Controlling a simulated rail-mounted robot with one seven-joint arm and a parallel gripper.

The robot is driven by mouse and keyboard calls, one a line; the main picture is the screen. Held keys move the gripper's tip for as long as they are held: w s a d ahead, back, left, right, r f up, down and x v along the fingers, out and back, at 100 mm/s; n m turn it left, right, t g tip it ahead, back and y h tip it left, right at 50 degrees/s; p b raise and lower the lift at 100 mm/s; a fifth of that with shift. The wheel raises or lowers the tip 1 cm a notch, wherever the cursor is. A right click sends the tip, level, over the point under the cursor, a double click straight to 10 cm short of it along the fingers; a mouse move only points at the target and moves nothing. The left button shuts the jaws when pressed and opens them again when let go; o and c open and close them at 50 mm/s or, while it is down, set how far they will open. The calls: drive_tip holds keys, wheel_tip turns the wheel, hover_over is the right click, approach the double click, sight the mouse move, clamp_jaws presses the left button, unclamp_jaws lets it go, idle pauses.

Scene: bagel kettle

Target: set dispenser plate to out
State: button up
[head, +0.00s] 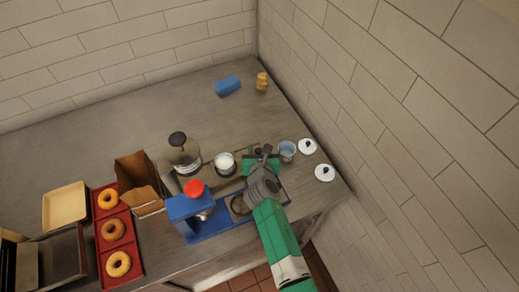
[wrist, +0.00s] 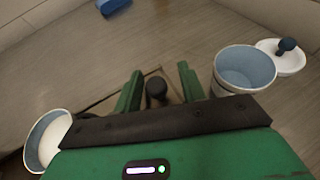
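No part is clearly recognisable as the dispenser plate. A blue stand with a red top (head: 194,188) is at the front of the counter, and its blue base runs right, partly under my arm. My green gripper (head: 259,154) is over the counter beyond that base, between two cups. In the wrist view my gripper (wrist: 160,83) has its fingers apart. A dark round knob (wrist: 156,91) shows between them, with a gap on either side. A thin rod (wrist: 110,95) lies left of the knob. I cannot tell the knob's depth or what it belongs to.
A white-filled cup (head: 225,161) is left of my gripper, and a blue-lined cup (head: 287,149) is right. Two white lids (head: 307,146) (head: 325,173) lie near the right edge. The back counter is mostly clear.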

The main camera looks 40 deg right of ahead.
drive_tip(key=shift+s+a+r+p, duration=0.15)
drive_tip(key=shift+s+r+p, duration=0.1)
drive_tip(key=shift+r+p, duration=0.1)
drive_tip(key=p+v, duration=0.3)
drive_tip(key=v, duration=0.4)
drive_tip(key=shift+s+a+f, duration=0.1)
drive_tip(key=shift+a+f, duration=0.05)
drive_tip(key=shift+f, duration=0.05)
